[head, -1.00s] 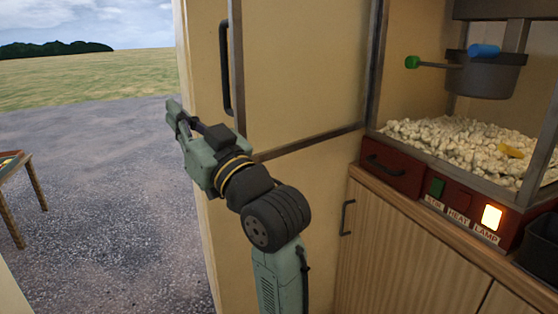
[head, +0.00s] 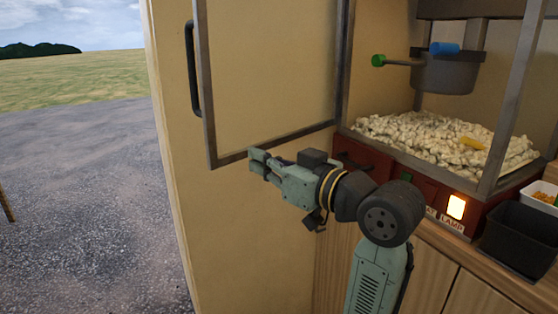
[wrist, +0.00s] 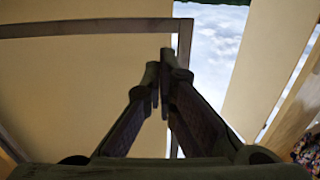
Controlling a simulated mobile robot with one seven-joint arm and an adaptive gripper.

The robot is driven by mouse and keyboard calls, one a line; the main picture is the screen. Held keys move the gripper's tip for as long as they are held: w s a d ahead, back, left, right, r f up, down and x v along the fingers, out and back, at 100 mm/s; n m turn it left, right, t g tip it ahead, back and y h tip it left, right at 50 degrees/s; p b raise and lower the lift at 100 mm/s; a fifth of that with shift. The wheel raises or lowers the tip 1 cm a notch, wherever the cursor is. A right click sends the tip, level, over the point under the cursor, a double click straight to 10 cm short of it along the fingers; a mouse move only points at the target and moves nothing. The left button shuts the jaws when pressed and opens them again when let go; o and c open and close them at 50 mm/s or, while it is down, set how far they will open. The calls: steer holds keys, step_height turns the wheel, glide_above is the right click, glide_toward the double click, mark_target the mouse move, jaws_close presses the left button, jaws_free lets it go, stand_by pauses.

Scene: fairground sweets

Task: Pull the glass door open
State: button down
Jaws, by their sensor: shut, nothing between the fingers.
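The glass door (head: 206,110) has a grey metal frame and clear glass. It stands swung out from the popcorn cabinet, with its hinged side by the cabinet's left post. Its black bar handle (head: 192,70) is on the free left edge. My gripper (head: 254,160) is shut and empty, at the door's bottom rail and right of its lower free corner. It is apart from the handle. In the wrist view the closed fingertips (wrist: 165,68) point toward a corner of the door frame (wrist: 184,35). I cannot tell whether they touch the frame.
The cabinet holds a heap of popcorn (head: 440,140) and a hanging kettle (head: 445,74). A red base with a lit lamp switch (head: 456,207) sits on a wooden counter. A black bin (head: 520,240) stands at right. A cream wall is behind the door; open gravel lies left.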

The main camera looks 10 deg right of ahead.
mark_target(228, 148)
steer(key=p+x, duration=0.1)
steer(key=x, duration=0.6)
steer(key=shift+p, duration=0.35)
steer(key=x, duration=0.6)
steer(key=shift+s, duration=0.1)
